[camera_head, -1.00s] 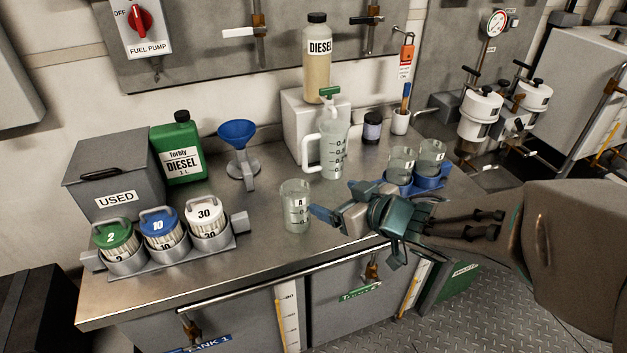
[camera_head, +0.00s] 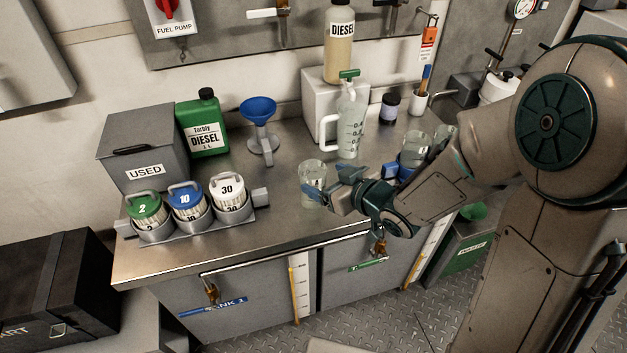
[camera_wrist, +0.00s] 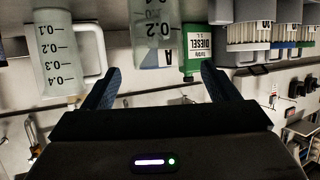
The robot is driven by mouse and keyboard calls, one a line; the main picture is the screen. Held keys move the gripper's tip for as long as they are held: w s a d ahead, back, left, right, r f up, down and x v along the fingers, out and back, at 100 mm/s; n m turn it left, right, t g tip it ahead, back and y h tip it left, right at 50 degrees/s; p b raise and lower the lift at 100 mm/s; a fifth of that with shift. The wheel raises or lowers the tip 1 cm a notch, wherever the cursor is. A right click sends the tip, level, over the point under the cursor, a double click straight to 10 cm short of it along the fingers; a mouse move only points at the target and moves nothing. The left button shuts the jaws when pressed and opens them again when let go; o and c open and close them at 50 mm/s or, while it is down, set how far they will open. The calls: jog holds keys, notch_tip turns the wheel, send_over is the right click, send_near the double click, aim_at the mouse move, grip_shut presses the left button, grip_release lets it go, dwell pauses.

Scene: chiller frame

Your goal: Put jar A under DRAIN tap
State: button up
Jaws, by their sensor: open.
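Jar A (camera_head: 311,172) is a clear glass jar standing upright on the steel bench top. My gripper (camera_head: 328,182) is open at the jar's right side, with one blue finger overlapping the jar's lower part in the head view. No DRAIN label is readable. Taps show on the back panel (camera_head: 268,13) and on the cabinet front (camera_head: 211,292).
A graduated jug (camera_head: 350,125) stands behind jar A. Other clear jars (camera_head: 415,148) stand behind my wrist. The blue funnel (camera_head: 259,112), green diesel can (camera_head: 203,125), USED box (camera_head: 142,155) and lidded filters (camera_head: 187,200) are left. The front bench top (camera_head: 265,228) is clear.

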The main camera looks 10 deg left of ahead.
aim_at(306, 169)
jog(key=shift+b+x, duration=0.35)
jog(key=shift+x, duration=3.75)
jog(key=shift+w+d, duration=0.1)
jog(key=shift+d, duration=0.05)
jog(key=c, duration=1.1)
jog(key=shift+r, duration=0.1)
jog(key=shift+c, duration=0.2)
